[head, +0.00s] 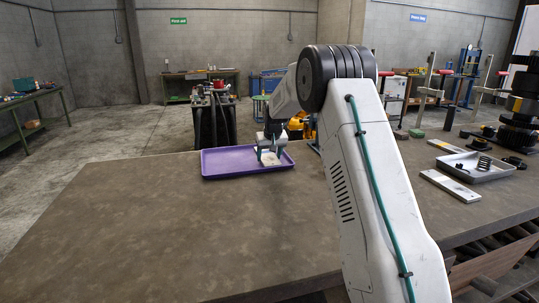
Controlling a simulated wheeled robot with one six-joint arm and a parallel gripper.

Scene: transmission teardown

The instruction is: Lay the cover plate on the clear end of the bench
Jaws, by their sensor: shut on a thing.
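My gripper (269,155) is at the far edge of the bench, over the right part of a purple tray. It is shut on a small pale flat piece (270,160), which looks like the cover plate. The piece is partly hidden by the fingers, and I cannot tell whether it touches the tray. The bench (150,235) is brown, and its left end is clear.
The purple tray (222,164) lies at the bench's far edge. At the right are a grey tray (487,173) with dark parts, a pale flat bar (450,186), and a dark gear stack (522,105). My arm hides part of the bench's middle.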

